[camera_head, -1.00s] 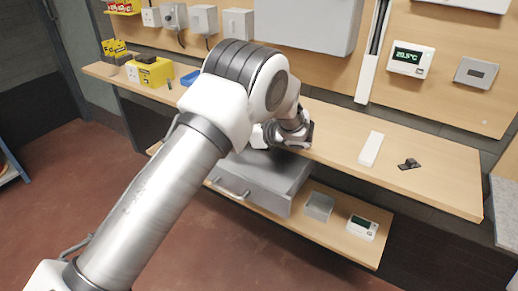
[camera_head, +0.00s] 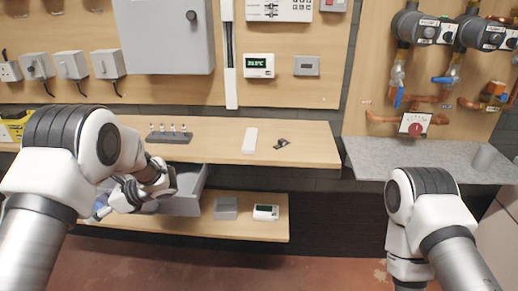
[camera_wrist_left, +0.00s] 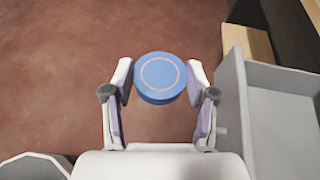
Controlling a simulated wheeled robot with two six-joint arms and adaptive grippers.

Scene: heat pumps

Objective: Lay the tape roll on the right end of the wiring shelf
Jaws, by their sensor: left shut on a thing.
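The tape roll (camera_wrist_left: 160,75) is a blue disc with a pale ring on its face. In the left wrist view it sits between the fingertips of my left gripper (camera_wrist_left: 160,78), which is shut on it. In the head view my left gripper (camera_head: 103,208) is low at the left, below the shelf edge and left of the open drawer, mostly hidden by my wrist. The wiring shelf (camera_head: 225,153) is the long upper wooden board. Its right end is bare beyond a small black part (camera_head: 281,143). My right arm shows at the right, but its gripper is out of view.
A white strip (camera_head: 250,140) and a dark block with several pegs (camera_head: 169,138) lie on the shelf. The lower shelf (camera_head: 250,228) holds a grey box (camera_head: 226,207) and a white thermostat (camera_head: 266,212).

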